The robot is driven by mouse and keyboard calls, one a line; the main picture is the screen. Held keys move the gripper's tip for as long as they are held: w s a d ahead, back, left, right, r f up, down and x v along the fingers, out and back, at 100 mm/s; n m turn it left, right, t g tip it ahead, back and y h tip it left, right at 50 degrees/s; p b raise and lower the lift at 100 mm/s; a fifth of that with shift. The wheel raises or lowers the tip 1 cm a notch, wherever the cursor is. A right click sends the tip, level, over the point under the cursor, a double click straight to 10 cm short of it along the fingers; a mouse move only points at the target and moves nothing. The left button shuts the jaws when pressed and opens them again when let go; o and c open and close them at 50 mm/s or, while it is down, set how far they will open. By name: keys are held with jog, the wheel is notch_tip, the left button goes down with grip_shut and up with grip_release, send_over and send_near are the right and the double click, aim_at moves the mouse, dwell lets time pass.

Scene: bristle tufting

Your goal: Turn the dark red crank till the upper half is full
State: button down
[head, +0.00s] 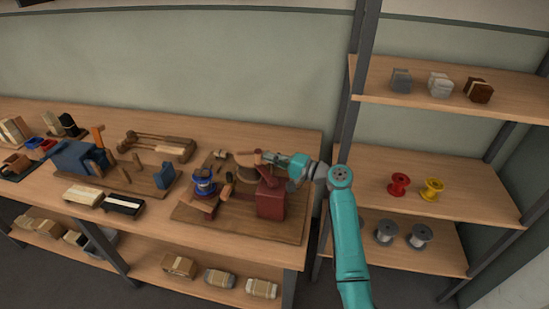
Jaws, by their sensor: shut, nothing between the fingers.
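A dark red machine (270,198) stands on a brown wooden board (235,228) at the right end of the bench. My gripper (270,157) is shut and empty, just above the top of this machine, with its fingertips pointing left. A small orange-brown piece (257,158) shows at the fingertips; I cannot tell whether they touch it. The dark red crank cannot be told apart from the machine at this size. A round brown wooden part (245,158) shows behind, partly covered. Its upper half and how full it is cannot be made out.
A blue vise-like machine (78,159) and a wooden tray (155,147) are farther left. A shelf post (358,90) rises close behind my arm. Shelves at right hold red (398,185) and yellow (432,190) spools.

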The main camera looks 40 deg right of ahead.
aim_at(260, 167)
jog(key=a+n+g+y, duration=0.1)
jog(key=y, duration=0.1)
jog(key=w+a+n+g+y, duration=0.1)
jog(key=n+g+y, duration=0.1)
jog(key=a+n+g+y, duration=0.1)
jog(key=n+y, duration=0.1)
jog(key=shift+w+r+g, duration=0.1)
jog(key=shift+w+g, duration=0.1)
jog(key=shift+g, duration=0.2)
jog(key=shift+a+y, duration=0.3)
jog(key=shift+s+a, duration=0.15)
jog(key=shift+a, duration=0.95)
jog(key=shift+a, duration=0.1)
jog(key=v, duration=1.2)
